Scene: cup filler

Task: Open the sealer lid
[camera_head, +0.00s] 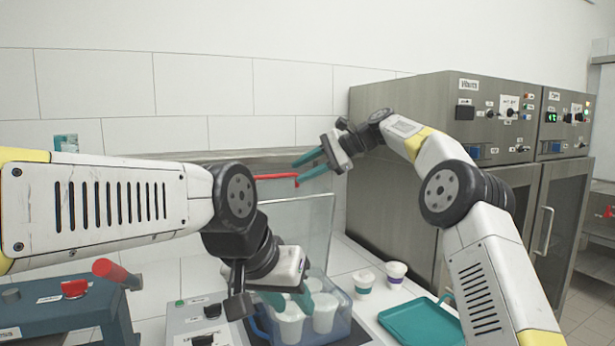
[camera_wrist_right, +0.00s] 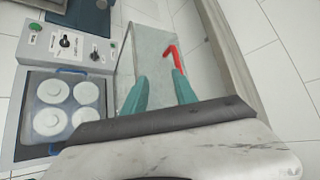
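The sealer's clear lid (camera_head: 308,225) stands raised behind a blue-rimmed tray (camera_head: 262,328) of white cups (camera_head: 323,312). A red handle (camera_head: 277,176) runs along its top edge; the handle also shows in the right wrist view (camera_wrist_right: 171,52). My right gripper (camera_head: 297,172) is open at the handle's right end. In the wrist view its teal fingers (camera_wrist_right: 160,76) are apart, the right fingertip close to the handle's end; contact is unclear. My left gripper (camera_head: 292,302) appears open and empty in front of the cups, partly hiding them.
A control panel (camera_head: 200,315) sits left of the tray. A blue machine (camera_head: 65,312) with a red-ended lever stands farther left. Two small cups (camera_head: 396,272) and a teal tray (camera_head: 415,322) lie right. Steel cabinets (camera_head: 400,195) stand close to my right arm.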

